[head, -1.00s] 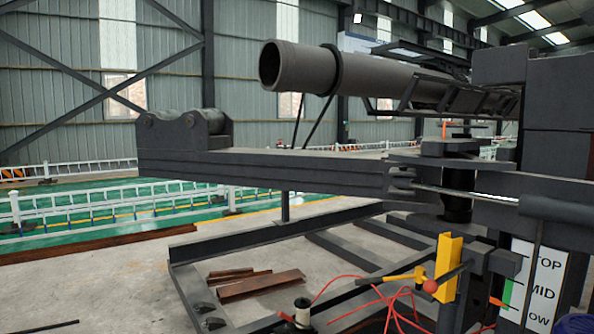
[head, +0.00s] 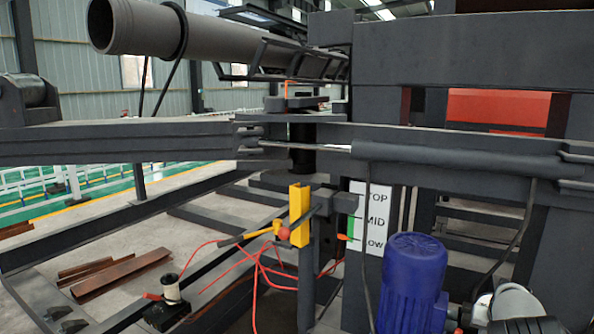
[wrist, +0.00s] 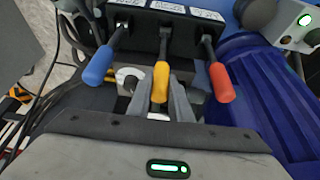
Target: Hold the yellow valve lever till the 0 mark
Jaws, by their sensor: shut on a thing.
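The yellow valve lever (wrist: 161,80) stands in the middle of a dark valve block (wrist: 165,35) in the wrist view. My gripper (wrist: 162,102) is shut on it, with one grey finger on each side of the handle. A blue lever (wrist: 98,65) is to its left and a red lever (wrist: 221,82) to its right, both outside the fingers. White labels (wrist: 167,7) on the block are cut off and too small to read. I cannot make out a 0 mark.
A blue motor (head: 411,280) stands low right in the head view; its ribbed body (wrist: 270,95) is right of the levers in the wrist view. Red hoses (head: 262,262) and cables hang nearby.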

